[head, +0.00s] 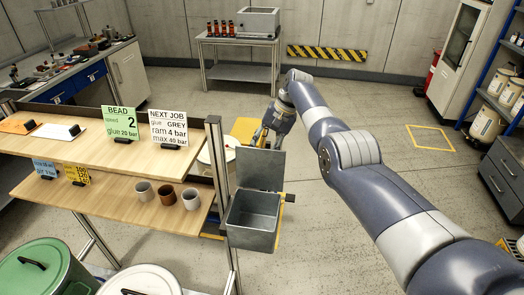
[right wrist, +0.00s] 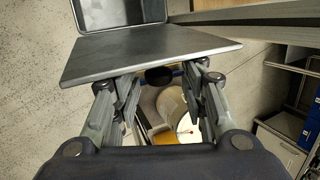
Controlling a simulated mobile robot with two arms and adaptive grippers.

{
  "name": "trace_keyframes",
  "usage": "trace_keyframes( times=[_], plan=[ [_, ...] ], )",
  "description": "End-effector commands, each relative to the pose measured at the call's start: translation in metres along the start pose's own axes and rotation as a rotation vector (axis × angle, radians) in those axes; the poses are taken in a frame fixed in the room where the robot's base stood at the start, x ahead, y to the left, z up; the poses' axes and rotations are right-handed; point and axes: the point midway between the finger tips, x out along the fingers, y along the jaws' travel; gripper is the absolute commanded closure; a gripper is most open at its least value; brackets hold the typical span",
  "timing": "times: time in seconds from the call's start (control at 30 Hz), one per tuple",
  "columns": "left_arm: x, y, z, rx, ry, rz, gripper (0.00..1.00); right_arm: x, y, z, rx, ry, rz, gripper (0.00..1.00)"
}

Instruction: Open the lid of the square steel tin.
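The square steel tin (head: 252,222) is mounted at the right end of the shelf unit, and its inside looks empty. Its flat grey lid (head: 260,169) stands up, roughly upright, at the tin's back edge. The lid also shows in the right wrist view (right wrist: 150,48), with the tin beyond it. My right gripper (head: 268,135) is just behind the lid's upper edge. My left gripper is not in view.
The two-level wooden shelf (head: 110,165) left of the tin holds signs and three cups (head: 167,194). Drums with green (head: 40,268) and white lids (head: 140,282) stand at the lower left. A steel cart (head: 240,72) stands at the back. The floor right of the tin is clear.

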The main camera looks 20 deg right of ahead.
Motion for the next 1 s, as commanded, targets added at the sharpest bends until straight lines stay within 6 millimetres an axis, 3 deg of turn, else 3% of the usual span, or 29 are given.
trace_keyframes(
  times=[0.5, 0.7, 1.0],
  plan=[
    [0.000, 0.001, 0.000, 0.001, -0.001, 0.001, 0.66, -0.099, 0.001, 0.000, 0.002, 0.006, -0.004, 0.60],
    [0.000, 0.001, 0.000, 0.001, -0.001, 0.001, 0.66, -0.112, 0.001, 0.001, 0.001, 0.005, -0.003, 0.60],
    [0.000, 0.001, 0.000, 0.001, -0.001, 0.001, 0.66, -0.113, 0.002, 0.001, 0.002, 0.004, -0.002, 0.60]
  ],
)
